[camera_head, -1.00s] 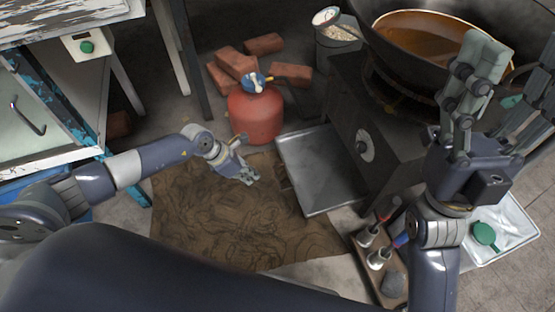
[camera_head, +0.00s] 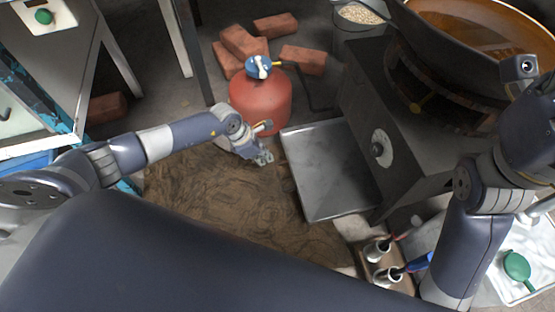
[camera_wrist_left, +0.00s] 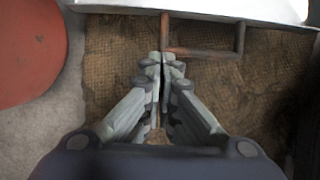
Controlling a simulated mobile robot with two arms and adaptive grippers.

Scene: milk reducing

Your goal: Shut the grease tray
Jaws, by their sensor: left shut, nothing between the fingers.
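The grease tray (camera_head: 325,178) is a shallow grey metal tray, pulled out to the left of the dark stove box (camera_head: 365,125). My left gripper (camera_head: 263,158) is shut and empty, low over the brown mat beside the tray's left edge. In the left wrist view, its closed fingertips (camera_wrist_left: 166,62) are just below the left end of the tray's rusty wire handle (camera_wrist_left: 203,50). I cannot tell whether they touch it. The tray's bright edge (camera_wrist_left: 200,8) lies beyond the handle.
A red gas cylinder (camera_head: 261,102) stands just behind my left gripper, also at left in the wrist view (camera_wrist_left: 28,50). Bricks (camera_head: 245,45) lie behind it. A holder with bottles (camera_head: 378,265) sits in front of the tray. A large pan (camera_head: 480,35) tops the stove.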

